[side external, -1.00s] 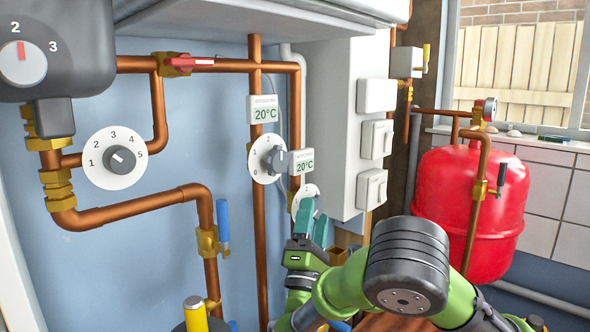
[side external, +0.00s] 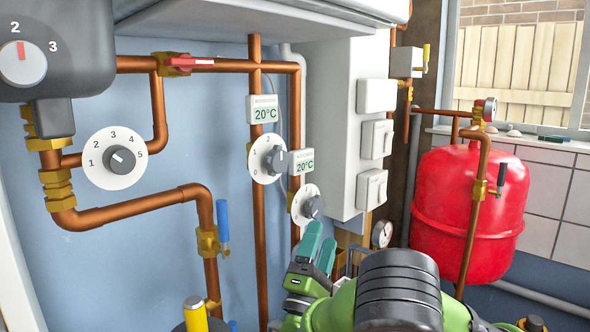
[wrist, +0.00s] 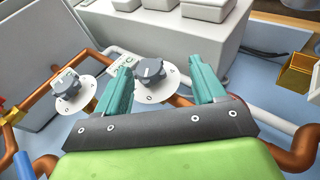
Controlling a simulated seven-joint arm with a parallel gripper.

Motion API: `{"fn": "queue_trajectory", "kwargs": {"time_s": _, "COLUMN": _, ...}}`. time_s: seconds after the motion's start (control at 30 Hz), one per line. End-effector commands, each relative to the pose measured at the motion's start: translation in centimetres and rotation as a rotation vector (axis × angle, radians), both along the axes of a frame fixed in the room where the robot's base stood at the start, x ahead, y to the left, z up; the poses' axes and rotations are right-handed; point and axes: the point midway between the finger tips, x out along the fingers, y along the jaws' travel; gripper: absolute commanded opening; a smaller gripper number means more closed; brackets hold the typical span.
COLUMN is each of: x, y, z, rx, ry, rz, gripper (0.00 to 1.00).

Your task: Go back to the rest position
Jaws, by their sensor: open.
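My gripper (side external: 319,250) has teal fingers and sits low in the middle of the side external view. It is just below and right of a white dial with a grey knob (side external: 312,207), and it looks empty. In the wrist view my gripper (wrist: 164,88) is open, its fingers spread apart. The same dial's grey knob (wrist: 151,72) shows between the fingertips, with no finger seen closed on it. Whether the fingers touch the dial cannot be told.
Copper pipes (side external: 258,190) run along the blue wall. Another dial (side external: 268,157), a white box with switches (side external: 340,120), a blue-handled valve (side external: 222,225) and a red tank (side external: 468,210) stand around my gripper. A pressure gauge (side external: 381,234) is to its right.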

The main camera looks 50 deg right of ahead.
Motion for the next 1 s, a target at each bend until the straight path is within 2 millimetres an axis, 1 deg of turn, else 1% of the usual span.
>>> {"fn": "queue_trajectory", "kwargs": {"time_s": 0.03, "x": -0.6, "y": -2.3, "z": 0.4, "rx": 0.075, "ry": -0.003, "rz": -0.077, "gripper": 0.69}}
{"fn": "queue_trajectory", "kwargs": {"time_s": 0.07, "x": -1.1, "y": -3.7, "z": 0.2, "rx": 0.134, "ry": 0.008, "rz": -0.129, "gripper": 0.69}}
{"fn": "queue_trajectory", "kwargs": {"time_s": 0.1, "x": -2.1, "y": -5.6, "z": -0.4, "rx": 0.228, "ry": 0.034, "rz": -0.197, "gripper": 0.69}}
{"fn": "queue_trajectory", "kwargs": {"time_s": 0.17, "x": -3.9, "y": -8.3, "z": -1.8, "rx": 0.397, "ry": 0.078, "rz": -0.301, "gripper": 0.69}}
{"fn": "queue_trajectory", "kwargs": {"time_s": 0.2, "x": -5.2, "y": -9.7, "z": -2.8, "rx": 0.51, "ry": 0.104, "rz": -0.359, "gripper": 0.69}}
{"fn": "queue_trajectory", "kwargs": {"time_s": 0.27, "x": -7.1, "y": -11.1, "z": -4.3, "rx": 0.677, "ry": 0.133, "rz": -0.431, "gripper": 0.69}}
{"fn": "queue_trajectory", "kwargs": {"time_s": 0.3, "x": -8.3, "y": -11.7, "z": -5.3, "rx": 0.79, "ry": 0.149, "rz": -0.471, "gripper": 0.69}}
{"fn": "queue_trajectory", "kwargs": {"time_s": 0.37, "x": -10.1, "y": -12.1, "z": -6.7, "rx": 0.965, "ry": 0.162, "rz": -0.517, "gripper": 0.69}}
{"fn": "queue_trajectory", "kwargs": {"time_s": 0.4, "x": -11.2, "y": -12.1, "z": -7.7, "rx": 1.086, "ry": 0.167, "rz": -0.538, "gripper": 0.69}}
{"fn": "queue_trajectory", "kwargs": {"time_s": 0.47, "x": -12.8, "y": -11.6, "z": -8.9, "rx": 1.273, "ry": 0.165, "rz": -0.554, "gripper": 0.69}}
{"fn": "queue_trajectory", "kwargs": {"time_s": 0.53, "x": -14.2, "y": -10.3, "z": -10.0, "rx": 1.496, "ry": 0.143, "rz": -0.544, "gripper": 0.69}}
{"fn": "queue_trajectory", "kwargs": {"time_s": 0.6, "x": -15.1, "y": -8.5, "z": -10.5, "rx": 1.712, "ry": 0.101, "rz": -0.505, "gripper": 0.69}}
{"fn": "queue_trajectory", "kwargs": {"time_s": 0.67, "x": -15.5, "y": -6.7, "z": -10.4, "rx": 1.887, "ry": 0.049, "rz": -0.447, "gripper": 0.69}}
{"fn": "queue_trajectory", "kwargs": {"time_s": 0.7, "x": -15.6, "y": -5.5, "z": -10.1, "rx": 1.996, "ry": 0.007, "rz": -0.397, "gripper": 0.69}}
{"fn": "queue_trajectory", "kwargs": {"time_s": 0.77, "x": -15.5, "y": -3.7, "z": -9.2, "rx": 2.145, "ry": -0.067, "rz": -0.305, "gripper": 0.69}}
{"fn": "queue_trajectory", "kwargs": {"time_s": 0.8, "x": -15.4, "y": -2.6, "z": -8.5, "rx": 2.233, "ry": -0.122, "rz": -0.237, "gripper": 0.69}}
{"fn": "queue_trajectory", "kwargs": {"time_s": 0.9, "x": -14.9, "y": -0.4, "z": -6.3, "rx": 2.399, "ry": -0.262, "rz": -0.06, "gripper": 0.69}}
{"fn": "queue_trajectory", "kwargs": {"time_s": 1.0, "x": -14.5, "y": 1.1, "z": -4.2, "rx": 2.497, "ry": -0.383, "rz": 0.093, "gripper": 0.69}}
